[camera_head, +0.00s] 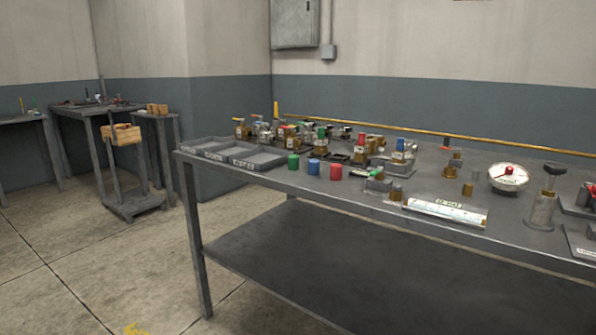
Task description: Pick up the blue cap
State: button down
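The blue cap (314,167) stands upright near the front edge of the dark metal table (300,186). It sits between a green cap (293,162) on its left and a red cap (336,172) on its right, with small gaps between them. Nothing hides the blue cap. My gripper is not in view.
Grey divided trays (257,163) lie at the table's left end. Several valves and fittings (300,138) crowd behind the caps. A cart (133,206) and other tables stand at the back left; the floor between is clear.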

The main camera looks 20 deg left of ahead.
aim_at(314, 165)
jog(key=u, duration=1.05)
